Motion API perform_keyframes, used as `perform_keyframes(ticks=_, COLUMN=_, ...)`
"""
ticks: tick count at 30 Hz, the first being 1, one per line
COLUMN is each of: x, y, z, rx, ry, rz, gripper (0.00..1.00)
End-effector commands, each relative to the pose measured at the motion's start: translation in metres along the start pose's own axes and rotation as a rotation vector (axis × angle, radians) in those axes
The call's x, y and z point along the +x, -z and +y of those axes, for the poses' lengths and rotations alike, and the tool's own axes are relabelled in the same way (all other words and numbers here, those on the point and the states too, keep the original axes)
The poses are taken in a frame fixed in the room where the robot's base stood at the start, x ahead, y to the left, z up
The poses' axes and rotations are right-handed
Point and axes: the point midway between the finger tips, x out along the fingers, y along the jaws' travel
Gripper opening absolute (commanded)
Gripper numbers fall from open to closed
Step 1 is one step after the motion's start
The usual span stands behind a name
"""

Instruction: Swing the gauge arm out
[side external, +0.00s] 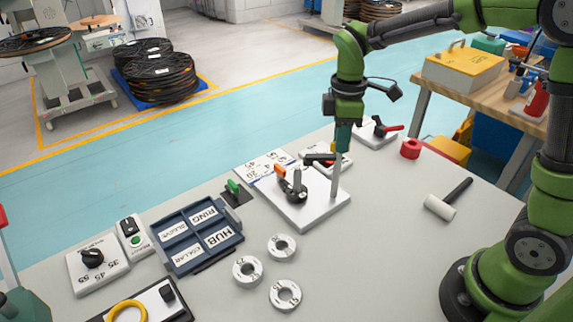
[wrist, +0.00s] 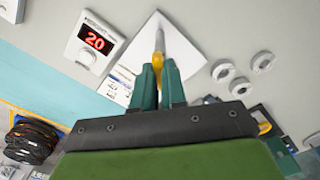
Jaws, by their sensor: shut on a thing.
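In the side external view a white base plate (side external: 312,213) carries a black spindle fixture (side external: 295,187) with an orange knob (side external: 280,170). A light grey upright bar (side external: 336,180), which I take to be part of the gauge arm, rises at the plate's right corner. My gripper (side external: 342,151) is pointed down at the bar's top. In the wrist view my gripper (wrist: 159,70) is shut on the bar's yellow end (wrist: 159,62); its grey length (wrist: 159,38) runs away over the plate (wrist: 180,50). The spindle is hidden in the wrist view.
A readout box (wrist: 83,55) showing 20 stands beyond the plate. Several white rings (side external: 292,241) and a blue labelled tray (side external: 181,262) lie in front and left. A mallet (side external: 440,207) and a red cylinder (side external: 410,149) are to the right. The table between is clear.

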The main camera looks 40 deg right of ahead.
Motion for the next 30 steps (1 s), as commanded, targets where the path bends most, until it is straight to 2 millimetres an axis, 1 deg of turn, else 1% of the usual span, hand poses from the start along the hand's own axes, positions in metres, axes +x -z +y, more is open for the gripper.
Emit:
perform_keyframes(ticks=22, x=-0.0010, y=0.0000, z=0.0003, rx=0.007, ry=-0.002, rz=0.001, gripper=0.00)
perform_keyframes(ticks=26, x=-0.0011, y=0.0000, z=0.0002, rx=0.036, ry=-0.002, rz=0.001, gripper=0.00)
perform_keyframes(ticks=30, x=-0.0011, y=0.0001, z=0.0001, rx=0.101, ry=-0.002, rz=0.001, gripper=0.00)
